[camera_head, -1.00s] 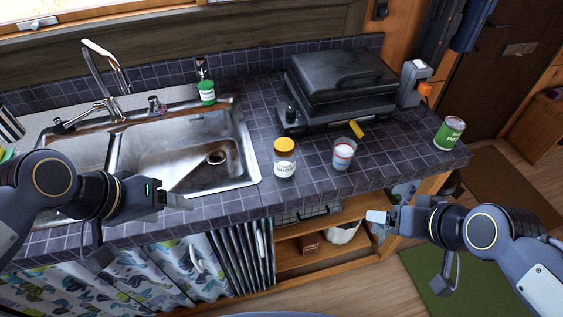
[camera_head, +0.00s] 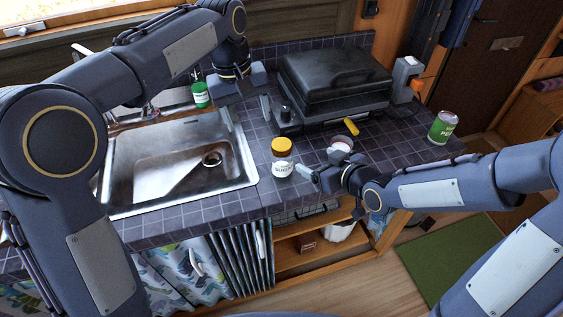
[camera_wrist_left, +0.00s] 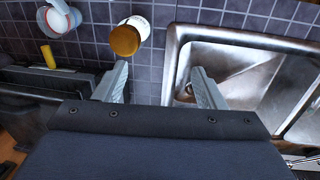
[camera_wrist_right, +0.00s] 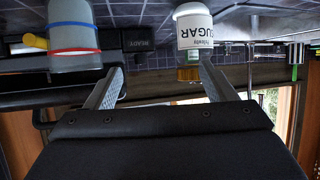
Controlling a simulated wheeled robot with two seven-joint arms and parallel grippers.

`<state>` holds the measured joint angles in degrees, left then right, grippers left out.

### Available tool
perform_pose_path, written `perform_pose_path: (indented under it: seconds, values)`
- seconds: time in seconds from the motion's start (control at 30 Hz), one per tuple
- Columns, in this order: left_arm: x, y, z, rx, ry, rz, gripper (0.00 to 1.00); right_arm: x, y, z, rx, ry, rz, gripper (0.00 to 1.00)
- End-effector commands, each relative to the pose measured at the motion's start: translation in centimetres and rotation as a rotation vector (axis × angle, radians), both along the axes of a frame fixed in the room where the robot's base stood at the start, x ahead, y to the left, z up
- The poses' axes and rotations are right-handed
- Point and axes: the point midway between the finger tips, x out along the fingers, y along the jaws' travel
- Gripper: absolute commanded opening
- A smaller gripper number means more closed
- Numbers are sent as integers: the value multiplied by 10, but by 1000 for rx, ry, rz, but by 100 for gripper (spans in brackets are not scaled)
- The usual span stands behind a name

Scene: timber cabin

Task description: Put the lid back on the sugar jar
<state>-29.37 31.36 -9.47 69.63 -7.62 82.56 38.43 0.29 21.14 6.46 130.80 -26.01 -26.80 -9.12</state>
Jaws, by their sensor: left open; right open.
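The sugar jar (camera_head: 282,170) stands upright on the tiled counter, right of the sink. A yellow lid (camera_head: 282,147) shows on its top; I cannot tell whether it is fully seated. In the left wrist view the lid (camera_wrist_left: 125,41) is just beyond one fingertip. In the right wrist view the labelled jar (camera_wrist_right: 194,30) appears inverted, near the right fingertip. My left gripper (camera_head: 246,112) is open and empty, above the counter, behind and left of the jar. My right gripper (camera_head: 312,168) is open and empty, close to the jar's right side, apart from the lid.
A cup with red and blue bands (camera_wrist_right: 73,40) stands close to my right gripper, partly hidden in the head view. A yellow cylinder (camera_head: 351,127) lies by the black grill (camera_head: 335,80). The sink (camera_head: 150,175) is left, a green can (camera_head: 442,127) right. Front counter is clear.

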Motion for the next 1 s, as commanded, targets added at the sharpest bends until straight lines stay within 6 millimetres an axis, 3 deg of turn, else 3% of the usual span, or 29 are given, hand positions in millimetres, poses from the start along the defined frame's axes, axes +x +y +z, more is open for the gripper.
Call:
perform_pose_path:
  seconds: [0.03,0.1,0.3,0.77,1.0]
  values:
    - [9,-19,-6,30,11,-1,64,3,14,-8,18,-20,35,77]
    - [17,-37,-12,63,20,9,64,6,28,-13,43,-57,71,77]
    - [27,-69,-22,119,29,25,64,9,52,-19,95,-119,127,77]
    - [28,-74,-24,127,30,29,64,10,57,-20,105,-130,135,77]
    - [28,-73,-24,127,30,28,64,30,75,-28,105,-128,138,77]
